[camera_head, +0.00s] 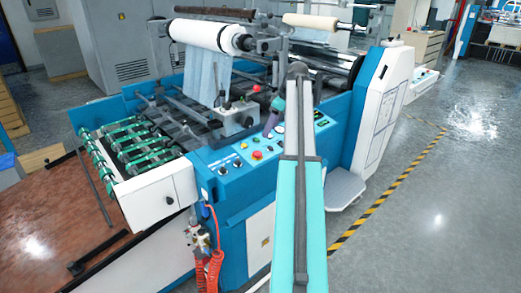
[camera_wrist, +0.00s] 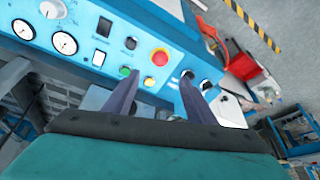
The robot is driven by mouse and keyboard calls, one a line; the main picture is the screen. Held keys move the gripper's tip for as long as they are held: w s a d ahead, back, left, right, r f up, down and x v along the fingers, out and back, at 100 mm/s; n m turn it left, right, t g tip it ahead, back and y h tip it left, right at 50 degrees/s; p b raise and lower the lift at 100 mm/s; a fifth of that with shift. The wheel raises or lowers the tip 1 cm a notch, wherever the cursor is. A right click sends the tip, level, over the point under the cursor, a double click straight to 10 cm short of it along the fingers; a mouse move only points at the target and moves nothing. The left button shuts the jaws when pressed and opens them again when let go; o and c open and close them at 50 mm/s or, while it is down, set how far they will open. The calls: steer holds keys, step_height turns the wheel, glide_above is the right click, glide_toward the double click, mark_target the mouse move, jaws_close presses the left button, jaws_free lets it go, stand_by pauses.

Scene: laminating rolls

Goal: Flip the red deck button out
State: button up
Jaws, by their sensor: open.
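The red deck button (camera_head: 257,155) is a round red cap on a yellow ring, set in the blue control deck of the laminating machine. In the wrist view the red button (camera_wrist: 160,58) shows just beyond and between my two fingertips. My gripper (camera_wrist: 160,79) is open and empty, with its two dark purple fingers apart over the deck. In the head view my gripper (camera_head: 269,128) hangs above the deck, up and right of the button. Whether a finger touches the deck cannot be told.
A green button (camera_wrist: 124,72) lies close to my left fingertip, and black knobs (camera_wrist: 187,74) lie near the right one. Round gauges (camera_wrist: 64,43) sit at the left. A white film roll (camera_head: 205,33) and rollers stand behind the deck; open floor (camera_head: 440,220) lies right.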

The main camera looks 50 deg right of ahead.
mark_target(258, 153)
steer(key=shift+p+x, duration=1.6)
steer(key=shift+x, duration=4.85)
steer(key=shift+s, duration=0.1)
steer(key=shift+c, duration=0.5)
